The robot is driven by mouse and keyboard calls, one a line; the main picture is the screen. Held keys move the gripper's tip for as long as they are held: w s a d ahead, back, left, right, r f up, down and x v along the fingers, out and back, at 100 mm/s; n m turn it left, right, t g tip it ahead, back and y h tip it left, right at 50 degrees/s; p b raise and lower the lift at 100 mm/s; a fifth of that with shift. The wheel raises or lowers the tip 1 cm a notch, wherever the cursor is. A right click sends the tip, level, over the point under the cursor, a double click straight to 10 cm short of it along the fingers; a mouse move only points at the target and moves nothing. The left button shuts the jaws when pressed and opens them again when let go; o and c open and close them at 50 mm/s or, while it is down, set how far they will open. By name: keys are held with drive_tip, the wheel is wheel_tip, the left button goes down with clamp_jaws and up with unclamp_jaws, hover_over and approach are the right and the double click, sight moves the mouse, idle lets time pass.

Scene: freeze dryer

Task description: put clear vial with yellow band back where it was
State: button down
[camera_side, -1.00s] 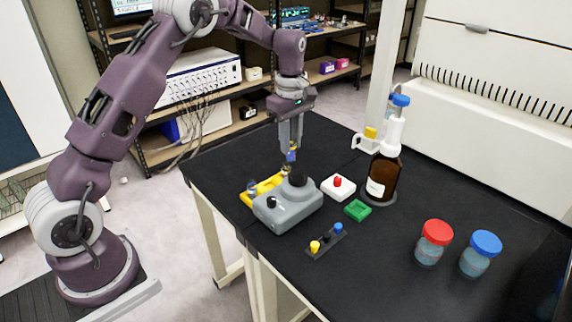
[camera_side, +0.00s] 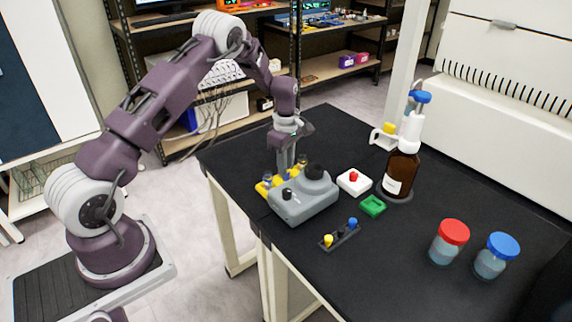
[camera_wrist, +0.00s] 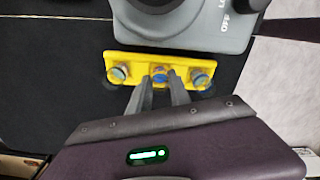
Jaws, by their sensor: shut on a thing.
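A yellow rack (camera_wrist: 110,60) lies on the black bench beside the grey machine. It also shows in the side view (camera_side: 262,189), partly hidden behind the machine. My gripper (camera_wrist: 161,79) points down with its fingers shut on a small clear vial (camera_wrist: 160,71) at the rack's middle position. Blue shows on this vial; I cannot make out its band clearly. One vial (camera_wrist: 119,73) stands at the rack's left end and another (camera_wrist: 202,80) at its right end. In the side view my gripper (camera_side: 286,172) is low behind the machine, and the held vial is hidden.
The grey machine (camera_side: 305,198) stands close against the rack. A white block with a red knob (camera_side: 354,182), a green tray (camera_side: 373,206), a small dark rack (camera_side: 340,238) and a brown bottle (camera_side: 401,172) are to the right. Two jars (camera_side: 449,243) stand farther right.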

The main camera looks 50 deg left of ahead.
drive_tip(key=c, duration=1.2)
unclamp_jaws()
drive_tip(key=shift+f, duration=0.1)
drive_tip(key=s+d+r+m+t, duration=0.1)
drive_tip(key=s+d+r+m, duration=0.15)
drive_tip(key=r, duration=0.85)
drive_tip(key=s+d+r+m, duration=0.2)
drive_tip(key=d+r, duration=0.1)
drive_tip(key=r, duration=0.8)
drive_tip(key=s+d+r+m+t, duration=0.2)
drive_tip(key=s+d+r+m, duration=0.45)
drive_tip(key=s+r, duration=0.2)
drive_tip(key=s+d+m+t, duration=0.1)
drive_tip(key=s+d+m, duration=0.2)
drive_tip(key=s, duration=0.6)
drive_tip(key=s+d+f+m+t, duration=0.1)
drive_tip(key=s+d+m, duration=0.2)
drive_tip(key=s+m, duration=0.4)
drive_tip(key=s, duration=0.3)
drive_tip(key=shift+s+f+m+t, duration=0.15)
drive_tip(key=shift+s+m+t, duration=0.05)
drive_tip(key=shift+m+t, duration=0.1)
